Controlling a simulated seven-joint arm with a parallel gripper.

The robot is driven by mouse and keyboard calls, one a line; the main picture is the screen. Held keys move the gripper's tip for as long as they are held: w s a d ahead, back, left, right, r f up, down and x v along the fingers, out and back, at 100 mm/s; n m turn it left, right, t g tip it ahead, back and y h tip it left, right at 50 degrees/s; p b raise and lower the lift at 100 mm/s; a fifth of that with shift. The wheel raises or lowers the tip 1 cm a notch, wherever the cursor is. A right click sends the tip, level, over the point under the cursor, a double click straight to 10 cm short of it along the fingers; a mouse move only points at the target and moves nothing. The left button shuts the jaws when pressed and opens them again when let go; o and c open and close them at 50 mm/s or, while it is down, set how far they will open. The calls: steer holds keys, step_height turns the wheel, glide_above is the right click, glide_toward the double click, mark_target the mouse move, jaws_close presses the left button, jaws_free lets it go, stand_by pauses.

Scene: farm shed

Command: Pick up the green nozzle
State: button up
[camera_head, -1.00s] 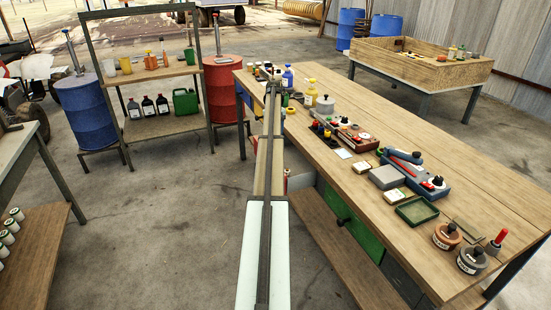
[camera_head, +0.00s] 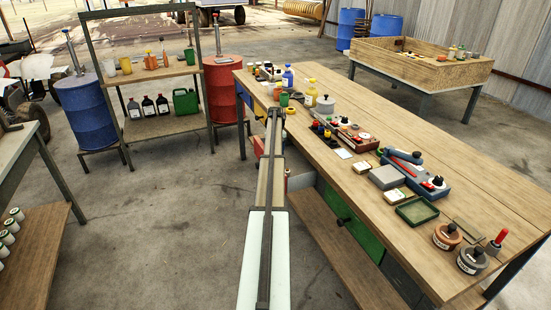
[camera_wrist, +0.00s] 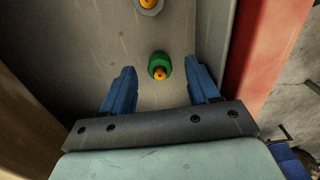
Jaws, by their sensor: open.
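The green nozzle (camera_wrist: 159,65) shows in the wrist view as a green ring-shaped body with an orange tip. It lies on a grey surface that looks like the floor of an open drawer (camera_wrist: 95,55). My gripper (camera_wrist: 160,68) is open, with one blue finger on each side of the nozzle and clear gaps to both. I cannot tell how far above the nozzle the fingertips are. I cannot make out the nozzle or the fingers in the head view.
A second nozzle-like piece (camera_wrist: 148,5), grey with an orange tip, lies beyond the green one. A red wall (camera_wrist: 262,55) bounds the surface on the right, a brown edge (camera_wrist: 20,110) on the left. In the head view, the workbench (camera_head: 420,235) carries bottles, trays and jars.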

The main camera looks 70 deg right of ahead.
steer(key=shift+f, duration=0.3)
jaws_close()
stand_by(0.4)
